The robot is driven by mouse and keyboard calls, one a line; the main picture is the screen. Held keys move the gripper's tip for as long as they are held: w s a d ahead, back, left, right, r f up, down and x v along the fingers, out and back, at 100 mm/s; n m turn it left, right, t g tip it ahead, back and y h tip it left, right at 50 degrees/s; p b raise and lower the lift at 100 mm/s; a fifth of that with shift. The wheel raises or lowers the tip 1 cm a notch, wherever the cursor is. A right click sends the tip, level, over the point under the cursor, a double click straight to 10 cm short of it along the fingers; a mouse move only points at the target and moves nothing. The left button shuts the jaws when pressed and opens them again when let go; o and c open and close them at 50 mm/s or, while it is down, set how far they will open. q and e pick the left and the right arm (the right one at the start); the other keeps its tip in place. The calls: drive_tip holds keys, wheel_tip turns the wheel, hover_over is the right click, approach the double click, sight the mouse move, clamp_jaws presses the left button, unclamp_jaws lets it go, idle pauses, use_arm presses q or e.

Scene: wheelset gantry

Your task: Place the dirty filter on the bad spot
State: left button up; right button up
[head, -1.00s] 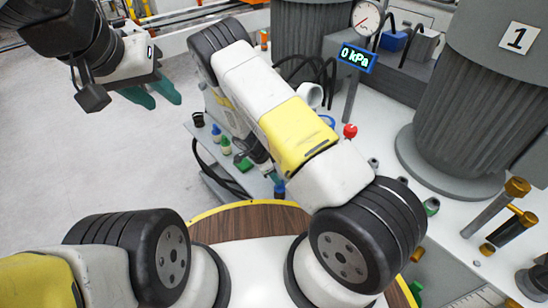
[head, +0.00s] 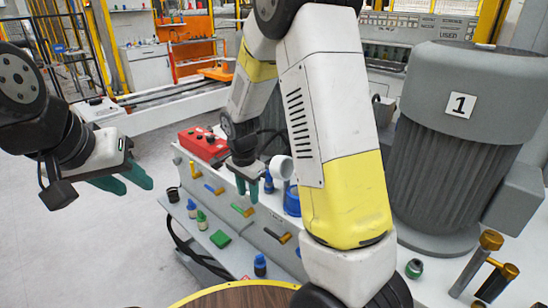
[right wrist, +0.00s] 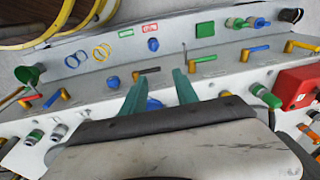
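My left gripper (head: 128,182) is open and empty over the floor at the left. My right gripper (head: 248,188) points down over the workbench in the head view. Its teal fingers stand apart in the right wrist view (right wrist: 160,85), with nothing visibly held. A small red-outlined label (right wrist: 150,28) lies beside a green-outlined one (right wrist: 125,34); their text is too small to read. A blue capped part (right wrist: 153,45) stands at the red label, and it also shows in the head view (head: 260,265). I cannot tell which part is the dirty filter.
A white ring-shaped part (head: 280,167) is near my right gripper. A large grey motor-like cylinder (head: 455,140) marked 1 stands at the right.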

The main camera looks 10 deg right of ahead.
drive_tip(key=s+d+r+n+t+y, duration=0.1)
drive_tip(key=s+d+r+n, duration=0.1)
drive_tip(key=s+r, duration=0.35)
drive_tip(key=s+d+r+n+t+y, duration=0.1)
drive_tip(key=s+d+r+n, duration=0.15)
drive_tip(key=r, duration=0.65)
drive_tip(key=s+r+n+t, duration=0.1)
drive_tip(key=s+r+n, duration=0.2)
drive_tip(key=s, duration=0.3)
drive_tip(key=s+d+r+n+t, duration=0.1)
drive_tip(key=s+r+n, duration=0.3)
drive_tip(key=s, duration=0.2)
drive_tip(key=shift+s+d+r+t+y, duration=0.15)
drive_tip(key=shift+r+t+y, duration=0.15)
drive_tip(key=shift+y, duration=0.1)
